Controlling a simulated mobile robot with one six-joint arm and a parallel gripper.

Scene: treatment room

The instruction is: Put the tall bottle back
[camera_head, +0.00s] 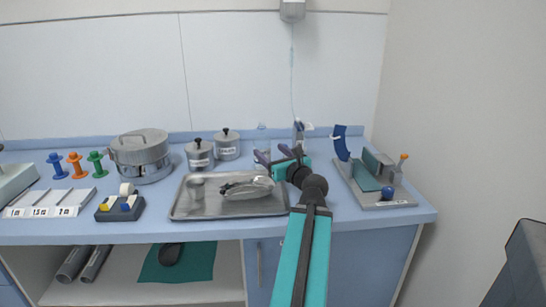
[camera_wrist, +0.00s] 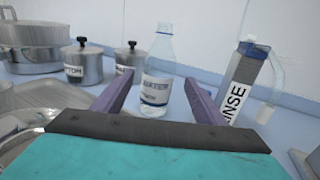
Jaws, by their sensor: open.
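A clear bottle (camera_wrist: 158,68) with a white and blue label stands upright on the counter in the wrist view, its small print unreadable. In the head view the bottle (camera_head: 262,132) is faint, partly hidden behind my gripper. My gripper (camera_head: 273,154) is open and empty over the counter. In the wrist view its two purple fingers (camera_wrist: 158,84) appear on either side of the bottle's lower part; I cannot tell whether the bottle is between them or just beyond. A tall grey container (camera_wrist: 240,78) labelled RINSE, with a clear curved tube, stands to the right.
Two lidded steel canisters (camera_head: 226,145) (camera_head: 199,154) and a large steel pot (camera_head: 142,155) stand left of the bottle. A metal tray (camera_head: 188,211) with a wrapped item lies in front. A grey stand (camera_head: 369,202) with blue parts is at the right. The right wall limits room.

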